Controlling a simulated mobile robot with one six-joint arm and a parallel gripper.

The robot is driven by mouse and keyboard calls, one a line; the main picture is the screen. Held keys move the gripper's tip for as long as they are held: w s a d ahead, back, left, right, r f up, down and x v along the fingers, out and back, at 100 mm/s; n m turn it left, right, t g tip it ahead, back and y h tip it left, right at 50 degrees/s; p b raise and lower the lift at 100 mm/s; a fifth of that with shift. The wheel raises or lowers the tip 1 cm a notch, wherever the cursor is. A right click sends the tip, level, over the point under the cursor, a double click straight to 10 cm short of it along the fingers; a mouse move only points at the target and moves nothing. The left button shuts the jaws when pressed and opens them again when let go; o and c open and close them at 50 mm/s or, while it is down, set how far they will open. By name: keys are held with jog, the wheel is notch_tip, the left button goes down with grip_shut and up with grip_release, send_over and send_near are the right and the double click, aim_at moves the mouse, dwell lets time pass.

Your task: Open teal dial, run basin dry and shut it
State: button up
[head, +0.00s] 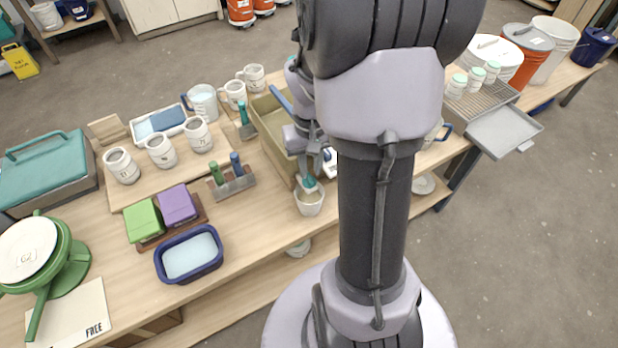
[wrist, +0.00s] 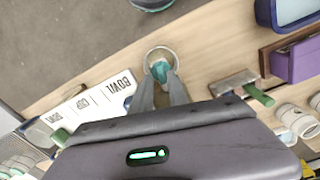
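The teal dial (head: 309,183) is at the near end of the tan basin (head: 272,108), above a small whitish bucket (head: 309,204). In the wrist view the teal dial (wrist: 160,71) fills the gap between my fingertips, with the bucket's round rim (wrist: 161,51) beyond it. My gripper (head: 311,174) points down at the dial, and its fingers look closed on it. My arm covers the right part of the basin. The level in the basin and any flow from it cannot be made out.
A rack with green and blue handled tools (head: 232,183) stands left of the bucket. A navy tub (head: 189,254) of pale liquid, purple box (head: 177,204) and green box (head: 144,221) are further left. A lettered white card (wrist: 85,106) shows beside the fingers.

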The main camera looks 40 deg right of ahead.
aim_at(310, 178)
jog(key=shift+f+b, duration=0.35)
jog(key=shift+f, duration=1.15)
jog(key=shift+a, duration=0.1)
grip_shut()
